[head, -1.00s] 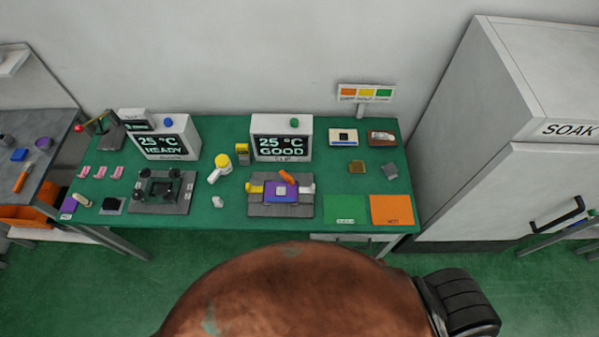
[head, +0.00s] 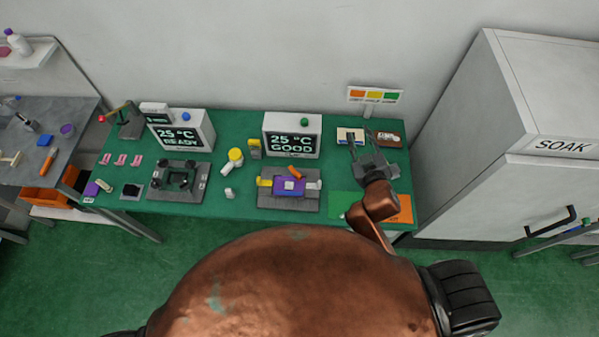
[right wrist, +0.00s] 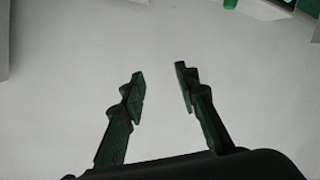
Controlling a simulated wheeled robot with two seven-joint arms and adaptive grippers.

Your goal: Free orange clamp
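The orange clamp lever (head: 294,171) sits on the back edge of the purple block (head: 290,187) in the grey fixture (head: 270,202), right of the table's middle. A yellow lever (head: 264,182) is at the fixture's left and a light grey one (head: 314,184) at its right. My right gripper (head: 361,137) is open and empty, above the back right of the table, right of the fixture and apart from it. Its two separated fingers (right wrist: 160,88) show in the right wrist view against a pale wall. My left gripper is not in view.
Displays reading READY (head: 180,132) and GOOD (head: 291,138) stand along the back. A second dark fixture (head: 178,178) is at left. A yellow-capped white bottle (head: 233,160) lies between the fixtures. A signpost (head: 375,97) stands behind my right gripper.

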